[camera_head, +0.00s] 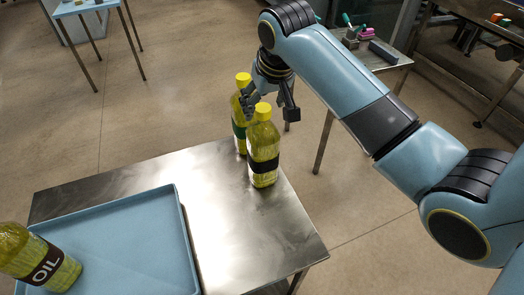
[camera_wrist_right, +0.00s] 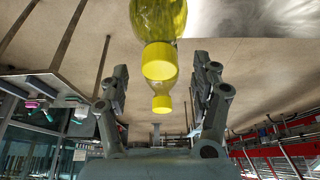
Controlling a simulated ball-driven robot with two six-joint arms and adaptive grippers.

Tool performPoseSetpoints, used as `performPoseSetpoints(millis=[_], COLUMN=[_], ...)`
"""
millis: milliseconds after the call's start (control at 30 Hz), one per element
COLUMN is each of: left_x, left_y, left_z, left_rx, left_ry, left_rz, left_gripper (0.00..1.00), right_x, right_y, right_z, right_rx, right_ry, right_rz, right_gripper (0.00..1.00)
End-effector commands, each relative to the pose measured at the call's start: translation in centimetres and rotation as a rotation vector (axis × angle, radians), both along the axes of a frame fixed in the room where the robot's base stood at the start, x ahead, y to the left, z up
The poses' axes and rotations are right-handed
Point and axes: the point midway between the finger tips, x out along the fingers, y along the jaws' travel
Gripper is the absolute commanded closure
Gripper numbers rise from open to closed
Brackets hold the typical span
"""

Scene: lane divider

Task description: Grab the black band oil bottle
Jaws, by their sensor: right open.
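The black band oil bottle (camera_head: 263,150), yellow with a yellow cap, stands upright near the back right edge of the metal table (camera_head: 235,215). A similar bottle with a green band (camera_head: 240,133) stands just behind it, partly hidden. My right gripper (camera_head: 270,109) is open, with its fingers around the height of the bottle caps. In the right wrist view, two yellow caps, one nearer (camera_wrist_right: 159,62) and one farther (camera_wrist_right: 162,104), show between the spread fingers. No finger clearly touches a bottle. My left gripper is not in view.
A blue tray (camera_head: 160,205) lies on the left of the table. An oil bottle with a dark "OIL" label (camera_head: 45,268) is at the tray's left, cut by the frame edge. Bare tabletop lies between the tray and the standing bottles.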

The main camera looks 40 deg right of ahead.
Motion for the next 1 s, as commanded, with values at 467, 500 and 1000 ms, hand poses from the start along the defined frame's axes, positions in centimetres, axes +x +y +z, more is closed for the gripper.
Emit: performPoseSetpoints(millis=[467, 500, 1000], left_x=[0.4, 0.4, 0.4], left_y=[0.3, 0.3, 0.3], left_z=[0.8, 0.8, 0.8], left_rx=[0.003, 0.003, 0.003], left_ry=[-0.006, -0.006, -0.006], left_rz=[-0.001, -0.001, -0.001], left_gripper=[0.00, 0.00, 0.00], right_x=[1.0, 1.0, 1.0], right_y=[-0.2, -0.2, -0.2], right_z=[-2.8, -2.8, -2.7], right_rx=[0.001, 0.001, 0.001], right_ry=[0.000, 0.000, 0.000], right_rz=[0.000, 0.000, 0.000], right_gripper=[0.37, 0.42, 1.00])
